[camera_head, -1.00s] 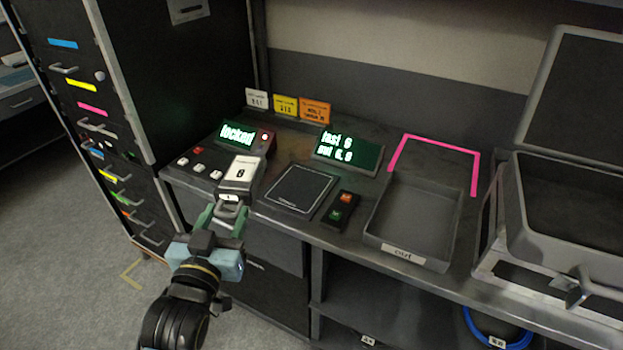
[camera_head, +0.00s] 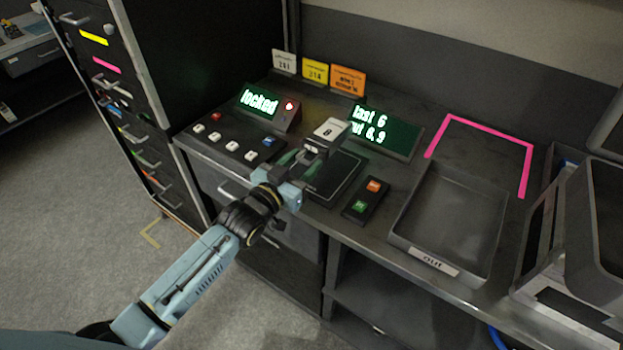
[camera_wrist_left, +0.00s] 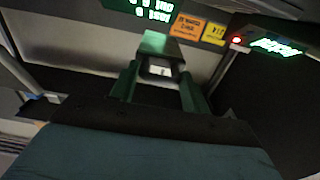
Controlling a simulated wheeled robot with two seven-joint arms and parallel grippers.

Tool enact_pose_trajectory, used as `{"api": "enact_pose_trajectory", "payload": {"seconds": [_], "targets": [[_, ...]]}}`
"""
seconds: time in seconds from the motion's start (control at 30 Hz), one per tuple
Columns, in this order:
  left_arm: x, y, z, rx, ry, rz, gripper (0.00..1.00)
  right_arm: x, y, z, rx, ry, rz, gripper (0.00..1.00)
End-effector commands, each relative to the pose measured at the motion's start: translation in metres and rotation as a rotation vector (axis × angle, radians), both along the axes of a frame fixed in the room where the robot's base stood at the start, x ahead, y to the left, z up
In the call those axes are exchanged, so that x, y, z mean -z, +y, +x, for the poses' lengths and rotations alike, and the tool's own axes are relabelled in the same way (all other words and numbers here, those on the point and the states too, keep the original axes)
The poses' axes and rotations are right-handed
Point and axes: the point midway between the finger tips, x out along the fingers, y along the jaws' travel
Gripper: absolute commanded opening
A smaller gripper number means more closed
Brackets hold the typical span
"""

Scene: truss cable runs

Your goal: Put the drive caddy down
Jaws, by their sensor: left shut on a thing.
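The drive caddy (camera_head: 331,129) is a small dark block with a white numbered label on top. My left gripper (camera_head: 308,155) is shut on it and holds it above the dark square pad (camera_head: 338,182), in front of the green readout. In the left wrist view the caddy (camera_wrist_left: 161,70) shows between the two green fingers. The gripper and caddy hide part of the pad. I cannot tell how high the caddy is above the bench. My right gripper is not in view.
A grey tray labelled "out" (camera_head: 434,262) stands right of the two-button box (camera_head: 366,200). A pink outline (camera_head: 487,133) lies behind it. A "locked" panel (camera_head: 263,103) with buttons is to the left. An open case (camera_head: 597,240) stands at far right.

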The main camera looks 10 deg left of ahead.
Motion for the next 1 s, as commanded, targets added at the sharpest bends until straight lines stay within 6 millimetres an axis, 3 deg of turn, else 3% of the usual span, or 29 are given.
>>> {"api": "enact_pose_trajectory", "payload": {"seconds": [0.1, 0.2, 0.5, 0.93, 0.97, 1.0], "targets": [[0.023, -0.001, 0.000, 0.000, -0.002, -0.002, 0.10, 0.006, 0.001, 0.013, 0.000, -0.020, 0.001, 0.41], [0.032, -0.001, 0.000, 0.000, -0.004, -0.001, 0.10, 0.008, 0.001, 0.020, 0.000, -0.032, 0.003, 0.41], [0.068, -0.001, 0.000, 0.000, -0.004, -0.001, 0.10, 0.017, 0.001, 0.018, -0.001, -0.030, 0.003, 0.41], [0.074, -0.001, 0.000, 0.000, -0.006, -0.002, 0.10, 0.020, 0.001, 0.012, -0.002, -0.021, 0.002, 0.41], [0.076, -0.001, -0.001, 0.000, -0.001, 0.000, 0.49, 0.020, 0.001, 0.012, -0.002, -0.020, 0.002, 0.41], [0.076, -0.001, -0.001, 0.000, -0.001, 0.000, 0.54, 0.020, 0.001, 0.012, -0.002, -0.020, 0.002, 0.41]]}}
